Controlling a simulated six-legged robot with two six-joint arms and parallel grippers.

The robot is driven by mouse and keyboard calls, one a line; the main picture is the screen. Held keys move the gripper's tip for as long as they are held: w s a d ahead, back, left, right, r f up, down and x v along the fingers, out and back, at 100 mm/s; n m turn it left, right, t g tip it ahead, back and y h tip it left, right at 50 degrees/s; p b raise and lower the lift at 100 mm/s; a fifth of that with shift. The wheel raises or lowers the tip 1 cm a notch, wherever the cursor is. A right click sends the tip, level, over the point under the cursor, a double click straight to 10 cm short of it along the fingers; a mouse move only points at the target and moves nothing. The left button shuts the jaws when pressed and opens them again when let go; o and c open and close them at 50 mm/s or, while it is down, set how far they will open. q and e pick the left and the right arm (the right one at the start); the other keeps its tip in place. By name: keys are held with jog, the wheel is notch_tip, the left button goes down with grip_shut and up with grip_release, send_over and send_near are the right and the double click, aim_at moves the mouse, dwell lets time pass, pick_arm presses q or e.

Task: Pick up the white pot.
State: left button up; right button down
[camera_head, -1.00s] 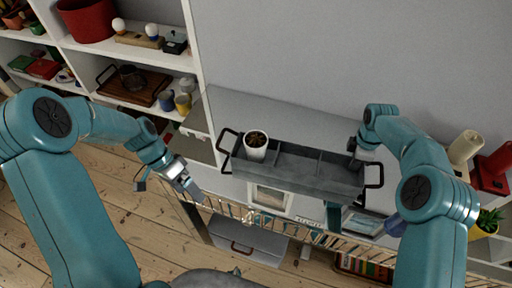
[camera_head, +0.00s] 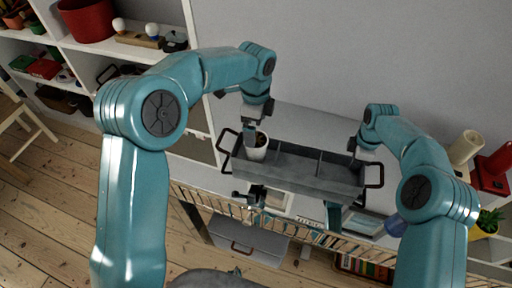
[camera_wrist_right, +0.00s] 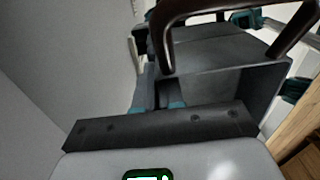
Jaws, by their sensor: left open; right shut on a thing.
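The white pot (camera_head: 257,154), with dark contents, stands upright in the left end of a long grey divided tray (camera_head: 322,180). My left gripper (camera_head: 251,137) is open at the pot's rim, on its upper left side. It partly hides the pot, and I cannot tell whether it touches it. My right gripper (camera_head: 356,149) is at the tray's right end, shut on the tray. The right wrist view shows the tray (camera_wrist_right: 217,90) close up, with teal fingertips (camera_wrist_right: 160,105) at its wall and a dark handle arching above. The pot cannot be made out there.
A white shelf unit (camera_head: 150,55) stands at the left. A cream cylinder (camera_head: 465,147), a red object (camera_head: 493,170) and a plant (camera_head: 489,220) are at the right. A grey box (camera_head: 248,243) lies below.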

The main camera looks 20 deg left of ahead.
aim_at(256, 149)
pick_arm(q)
notch_tip(256, 149, down, 7)
jog(key=shift+r, duration=0.1)
jog(key=c, duration=1.2)
